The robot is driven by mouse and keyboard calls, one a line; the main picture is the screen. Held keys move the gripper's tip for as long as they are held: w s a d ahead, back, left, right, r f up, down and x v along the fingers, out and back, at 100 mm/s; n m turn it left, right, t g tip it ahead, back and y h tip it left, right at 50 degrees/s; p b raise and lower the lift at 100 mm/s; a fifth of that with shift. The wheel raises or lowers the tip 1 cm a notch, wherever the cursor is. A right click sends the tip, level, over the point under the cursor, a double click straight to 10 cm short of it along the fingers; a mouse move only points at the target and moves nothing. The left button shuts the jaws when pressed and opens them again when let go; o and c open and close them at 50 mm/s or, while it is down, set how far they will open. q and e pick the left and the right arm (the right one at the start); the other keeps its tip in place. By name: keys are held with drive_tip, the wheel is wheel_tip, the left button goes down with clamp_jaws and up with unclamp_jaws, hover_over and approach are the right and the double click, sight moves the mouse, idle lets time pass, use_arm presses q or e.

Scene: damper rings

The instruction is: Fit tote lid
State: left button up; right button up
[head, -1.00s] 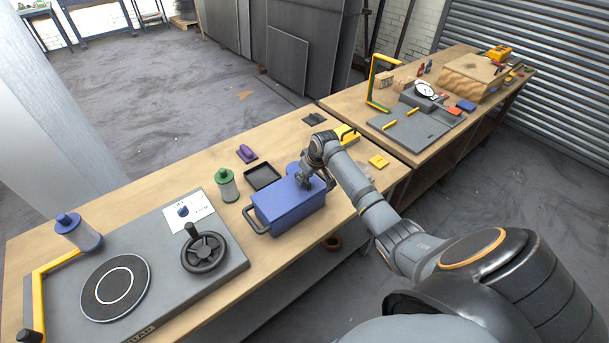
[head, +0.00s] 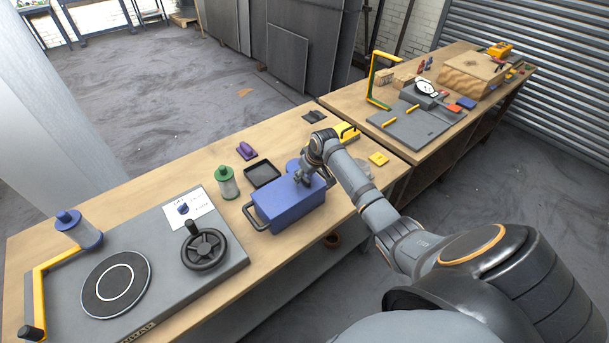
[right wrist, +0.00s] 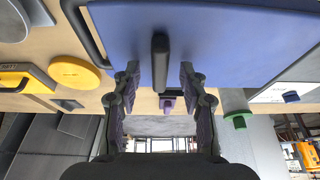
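The blue tote (head: 290,213) stands on the near bench with its blue lid (head: 272,198) lying on top, seemingly flat on the rim. The lid's underside seat is hidden. In the right wrist view the blue lid (right wrist: 220,35) fills the top, with a dark bar handle (right wrist: 160,62) pointing at the camera. My right gripper (head: 305,181) is just above the lid. In the right wrist view its two fingers (right wrist: 160,88) are spread on either side of the handle, with gaps on both sides. My left gripper is not in view.
A black tray (head: 262,174), a green-capped canister (head: 227,183) and a purple piece (head: 246,151) lie left of and behind the tote. A grey plate with a black handwheel (head: 204,249) covers the left bench. Yellow parts (head: 378,159) lie to the right.

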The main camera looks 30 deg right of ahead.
drive_tip(key=v, duration=1.2)
idle(0.6)
